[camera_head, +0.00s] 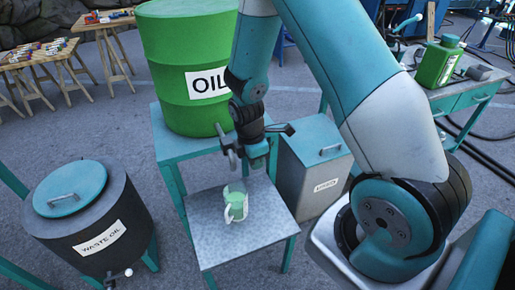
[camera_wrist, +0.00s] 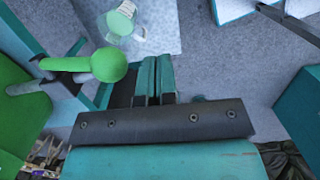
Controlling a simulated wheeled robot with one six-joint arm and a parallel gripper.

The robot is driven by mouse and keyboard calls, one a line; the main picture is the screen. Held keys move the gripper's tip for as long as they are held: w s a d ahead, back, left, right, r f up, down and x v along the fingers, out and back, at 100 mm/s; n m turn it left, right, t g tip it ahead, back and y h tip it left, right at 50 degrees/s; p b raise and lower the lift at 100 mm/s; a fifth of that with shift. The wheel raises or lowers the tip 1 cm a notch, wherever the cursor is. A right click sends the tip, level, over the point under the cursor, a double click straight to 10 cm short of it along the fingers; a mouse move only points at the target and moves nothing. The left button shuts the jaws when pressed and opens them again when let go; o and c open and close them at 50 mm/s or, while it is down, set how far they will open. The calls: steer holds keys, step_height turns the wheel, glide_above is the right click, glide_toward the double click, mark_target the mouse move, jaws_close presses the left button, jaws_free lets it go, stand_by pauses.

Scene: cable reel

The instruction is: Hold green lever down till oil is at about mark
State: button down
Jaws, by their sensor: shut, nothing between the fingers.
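The green oil drum (camera_head: 190,70) stands on a teal stand, labelled OIL. The green lever (camera_wrist: 100,65) with its round knob shows in the wrist view, just left of my fingertips. I cannot tell whether they touch. My gripper (camera_head: 260,162) is shut and empty beside the drum's tap (camera_head: 226,145); its fingers (camera_wrist: 155,78) are together in the wrist view. A clear jug (camera_head: 236,204) with a handle and green in it stands on the metal-topped table below; it also shows in the wrist view (camera_wrist: 140,32). The oil level and mark are too small to read.
A dark waste oil drum (camera_head: 95,225) with a teal lid stands at left. A grey lidded bin (camera_head: 312,170) stands right of the jug's table (camera_head: 270,220). A teal workbench (camera_head: 470,90) with a green canister (camera_head: 438,62) is at right.

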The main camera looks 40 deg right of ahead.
step_height(320, 180, up, 6)
steer(key=s+a, duration=0.1)
steer(key=s, duration=0.1)
steer(key=shift+s+a+b, duration=0.35)
steer(key=shift+s+a, duration=0.05)
stand_by(0.7)
steer(key=s+a+r+m+y, duration=0.5)
steer(key=s+a+r+m, duration=0.2)
steer(key=s+a+r, duration=0.8)
step_height(320, 180, up, 4)
steer(key=shift+a+f+m+t, duration=0.1)
steer(key=shift+a+m+t, duration=0.3)
steer(key=shift+a, duration=0.45)
